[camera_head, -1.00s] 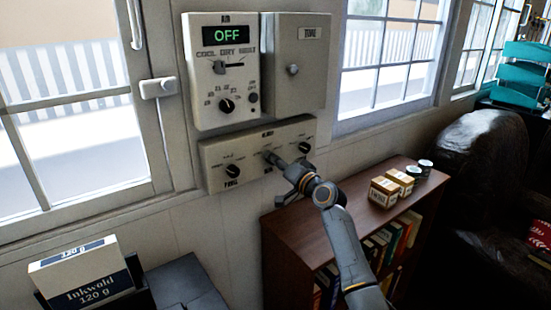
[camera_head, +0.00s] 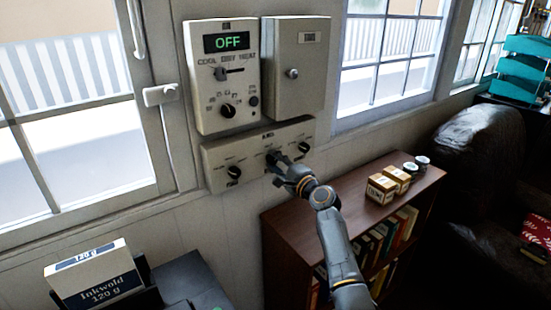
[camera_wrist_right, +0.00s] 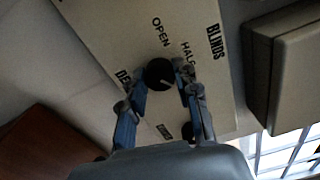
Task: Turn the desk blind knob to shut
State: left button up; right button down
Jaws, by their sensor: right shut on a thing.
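The blinds panel (camera_head: 219,157) is a long beige box on the wall with a row of three dark knobs. The middle knob (camera_head: 272,156) is partly covered by my right gripper (camera_head: 277,164). In the right wrist view this round black knob (camera_wrist_right: 158,73) has a pale mark on its face and sits between the fingertips of the right gripper (camera_wrist_right: 160,82), which is shut on it. The panel (camera_wrist_right: 120,40) shows "OPEN", "HALF" and "BLINDS" there. A label beginning "DE" is partly hidden by a finger. My left gripper is not in view.
The left knob (camera_head: 234,172) and right knob (camera_head: 304,147) flank the held one. Above are a control unit (camera_head: 205,75) reading "OFF" and a closed grey box (camera_head: 312,80). A brown bookcase (camera_head: 300,222) with small boxes on top stands below right.

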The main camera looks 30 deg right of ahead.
jog(key=shift+m, duration=0.5)
jog(key=shift+p, duration=0.3)
jog(key=c, duration=1)
grip_release()
jog(key=s, duration=0.4)
jog(key=s+d, duration=0.1)
jog(key=s, duration=0.7)
jog(key=shift+d+f, duration=0.2)
